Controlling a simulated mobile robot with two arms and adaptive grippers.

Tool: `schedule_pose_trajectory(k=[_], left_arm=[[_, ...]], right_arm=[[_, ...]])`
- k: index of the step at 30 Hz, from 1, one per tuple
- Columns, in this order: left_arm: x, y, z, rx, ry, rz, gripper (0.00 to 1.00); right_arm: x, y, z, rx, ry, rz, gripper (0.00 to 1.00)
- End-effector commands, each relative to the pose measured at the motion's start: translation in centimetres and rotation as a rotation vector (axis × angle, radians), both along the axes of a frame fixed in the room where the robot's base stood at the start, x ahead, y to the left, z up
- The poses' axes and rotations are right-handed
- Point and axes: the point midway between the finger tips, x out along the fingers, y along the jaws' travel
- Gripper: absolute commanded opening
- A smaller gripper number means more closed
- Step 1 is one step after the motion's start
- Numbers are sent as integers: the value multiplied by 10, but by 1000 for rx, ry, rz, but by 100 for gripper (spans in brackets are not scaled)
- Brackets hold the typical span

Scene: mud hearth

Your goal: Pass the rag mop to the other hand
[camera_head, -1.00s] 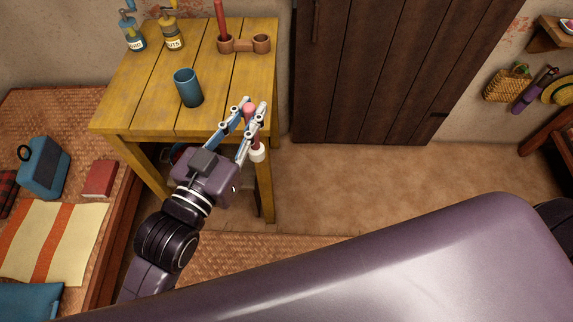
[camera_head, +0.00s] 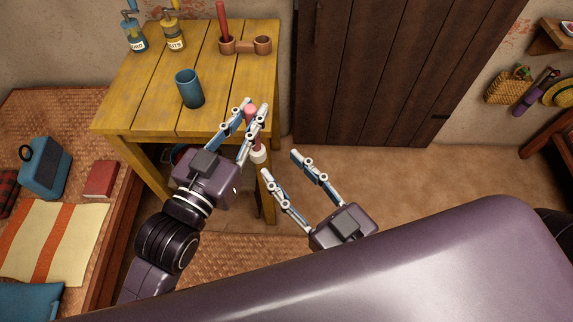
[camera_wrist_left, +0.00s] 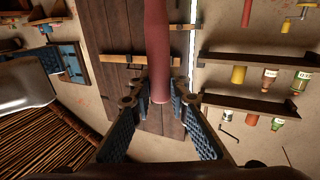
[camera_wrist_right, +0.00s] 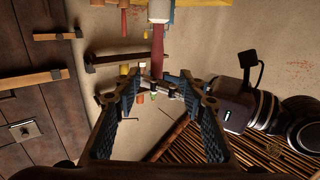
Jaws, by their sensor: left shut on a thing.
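The rag mop (camera_head: 258,155) shows in the head view as a pink-red handle end between my left fingers and a white collar just below them. My left gripper (camera_head: 256,108) is shut on its handle, in front of the yellow table's near right corner. In the left wrist view the red handle (camera_wrist_left: 158,40) runs down between the fingertips. My right gripper (camera_head: 281,163) is open and empty, just right of the white collar and apart from it. In the right wrist view the red handle (camera_wrist_right: 157,42) and white collar (camera_wrist_right: 159,10) lie beyond the open fingers. The mop's rag end is not clear.
The yellow table (camera_head: 140,105) carries a blue cup (camera_head: 189,88), two bottles (camera_head: 173,36) and a brown double holder (camera_head: 243,46) with a red stick. A woven bed (camera_head: 112,205) is at left. A dark door (camera_head: 380,60) stands behind. The floor (camera_head: 400,175) at right is clear.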

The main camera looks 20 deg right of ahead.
Motion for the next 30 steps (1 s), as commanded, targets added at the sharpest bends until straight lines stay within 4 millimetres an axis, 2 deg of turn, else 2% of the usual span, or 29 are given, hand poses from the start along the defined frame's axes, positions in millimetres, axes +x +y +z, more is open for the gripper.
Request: schedule_pose_trajectory(k=[3, 7, 21, 30], left_arm=[[0, 0, 0, -1, -1, 0, 0], [0, 0, 0, -1, -1, 0, 0], [0, 0, 0, -1, -1, 0, 0], [0, 0, 0, -1, -1, 0, 0]], right_arm=[[2, 1, 8, 6, -13, -1, 38], [14, 4, 9, 7, -16, -3, 38], [84, 31, 9, 9, -15, -2, 38], [110, 41, 8, 6, -11, -1, 38]])
